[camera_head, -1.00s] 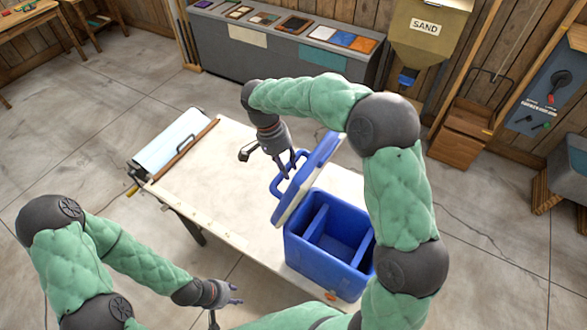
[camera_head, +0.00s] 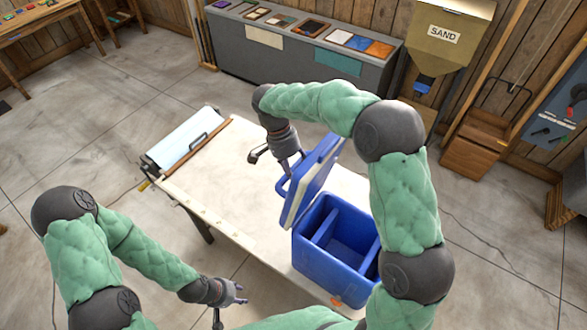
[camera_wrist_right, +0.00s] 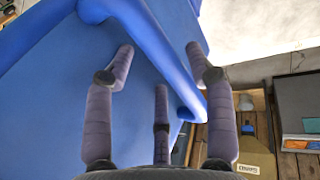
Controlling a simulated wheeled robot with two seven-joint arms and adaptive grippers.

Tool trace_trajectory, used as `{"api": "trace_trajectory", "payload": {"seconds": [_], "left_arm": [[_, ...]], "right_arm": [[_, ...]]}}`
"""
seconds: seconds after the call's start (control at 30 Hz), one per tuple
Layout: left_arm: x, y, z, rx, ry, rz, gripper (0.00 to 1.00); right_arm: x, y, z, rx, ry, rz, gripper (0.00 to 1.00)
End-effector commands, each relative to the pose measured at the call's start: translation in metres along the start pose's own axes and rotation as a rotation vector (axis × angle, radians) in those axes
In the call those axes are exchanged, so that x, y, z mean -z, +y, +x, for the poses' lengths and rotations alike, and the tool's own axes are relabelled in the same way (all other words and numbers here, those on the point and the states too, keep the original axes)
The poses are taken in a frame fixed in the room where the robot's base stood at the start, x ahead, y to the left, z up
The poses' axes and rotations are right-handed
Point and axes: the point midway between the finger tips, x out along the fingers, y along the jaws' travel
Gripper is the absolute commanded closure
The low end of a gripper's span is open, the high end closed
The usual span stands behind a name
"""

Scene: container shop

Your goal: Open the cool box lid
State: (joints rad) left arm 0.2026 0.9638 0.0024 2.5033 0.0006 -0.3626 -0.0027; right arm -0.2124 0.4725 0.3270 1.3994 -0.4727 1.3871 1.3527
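The blue cool box (camera_head: 312,262) stands on the near right end of the table, its divided inside visible from above. Its lid (camera_head: 318,180) is raised and steeply tilted along the box's left side, with a pale inner face and a blue handle (camera_head: 283,187). My right gripper (camera_head: 291,166) is at the lid's outer side, close to the handle. In the right wrist view its fingers (camera_wrist_right: 160,52) are spread apart, with blue lid surface (camera_wrist_right: 70,110) filling much of the view; contact is unclear. My left gripper (camera_head: 238,293) is low, near the table's front edge, away from the box; its finger opening is unclear.
The white tabletop (camera_head: 225,185) is largely clear left of the box. A roll holder with a pale sheet (camera_head: 185,140) is at its far left end. A grey counter (camera_head: 300,50) and a sand dispenser (camera_head: 440,50) stand behind. My right arm passes over the box's right side.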

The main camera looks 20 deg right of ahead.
Motion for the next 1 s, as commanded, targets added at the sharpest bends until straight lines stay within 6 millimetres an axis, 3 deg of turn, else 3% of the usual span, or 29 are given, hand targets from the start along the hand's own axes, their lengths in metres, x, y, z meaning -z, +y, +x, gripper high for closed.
{"api": "trace_trajectory", "payload": {"seconds": [0.27,0.7,1.0], "left_arm": [[0.0,0.0,0.0,0.0,0.0,0.0,0.6],[0.0,0.0,-0.001,0.0,0.0,0.0,0.6],[0.0,0.0,0.0,0.0,0.0,0.0,0.6]], "right_arm": [[0.002,0.0,-0.011,0.004,0.005,0.002,0.44],[0.001,-0.001,-0.091,0.004,0.003,0.001,0.44],[0.0,-0.001,-0.119,0.001,0.001,0.001,0.44]]}}
